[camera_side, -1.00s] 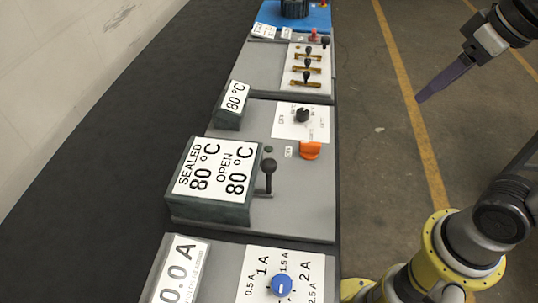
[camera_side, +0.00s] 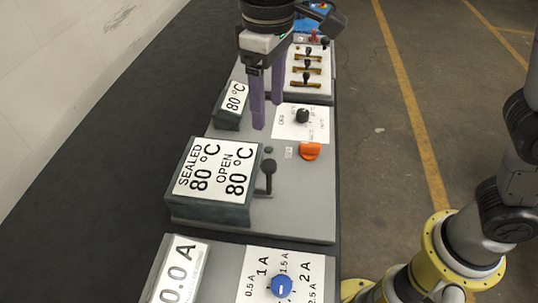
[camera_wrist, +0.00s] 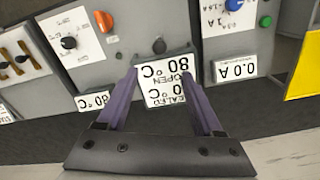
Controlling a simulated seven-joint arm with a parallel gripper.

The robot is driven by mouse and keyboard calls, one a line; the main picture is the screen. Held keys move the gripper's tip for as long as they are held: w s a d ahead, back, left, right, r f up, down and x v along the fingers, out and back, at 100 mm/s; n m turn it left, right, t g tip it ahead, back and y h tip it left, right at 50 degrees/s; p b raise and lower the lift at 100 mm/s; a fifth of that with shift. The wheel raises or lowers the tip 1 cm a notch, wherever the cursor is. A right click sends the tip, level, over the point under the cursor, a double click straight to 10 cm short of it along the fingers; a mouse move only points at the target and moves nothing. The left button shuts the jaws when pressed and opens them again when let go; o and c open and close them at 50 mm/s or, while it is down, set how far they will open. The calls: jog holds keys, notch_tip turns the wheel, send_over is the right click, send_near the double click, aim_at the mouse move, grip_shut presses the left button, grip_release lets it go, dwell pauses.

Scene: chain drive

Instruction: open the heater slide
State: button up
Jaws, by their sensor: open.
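My gripper (camera_side: 267,113) is open and empty, with its two purple fingers pointing down above the bench beside the small 80 °C display. In the wrist view, its fingertips (camera_wrist: 160,75) frame the large SEALED/OPEN display, with no contact visible. That display (camera_side: 209,178) reads 80 °C under both words; it shows upside down in the wrist view (camera_wrist: 163,88). A black-knobbed lever (camera_side: 268,172) stands at its right side; the knob also shows in the wrist view (camera_wrist: 159,46). I cannot tell for certain whether this lever is the heater slide.
An orange knob (camera_side: 310,151) and a black dial (camera_side: 302,116) sit near the lever. A blue dial (camera_side: 282,285) is at the front. The dark bench strip at left is clear.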

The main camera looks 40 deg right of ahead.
aim_at(269, 162)
notch_tip(269, 162, down, 13)
jog(key=shift+f, duration=0.15)
dwell(0.4)
grip_shut()
dwell(1.3)
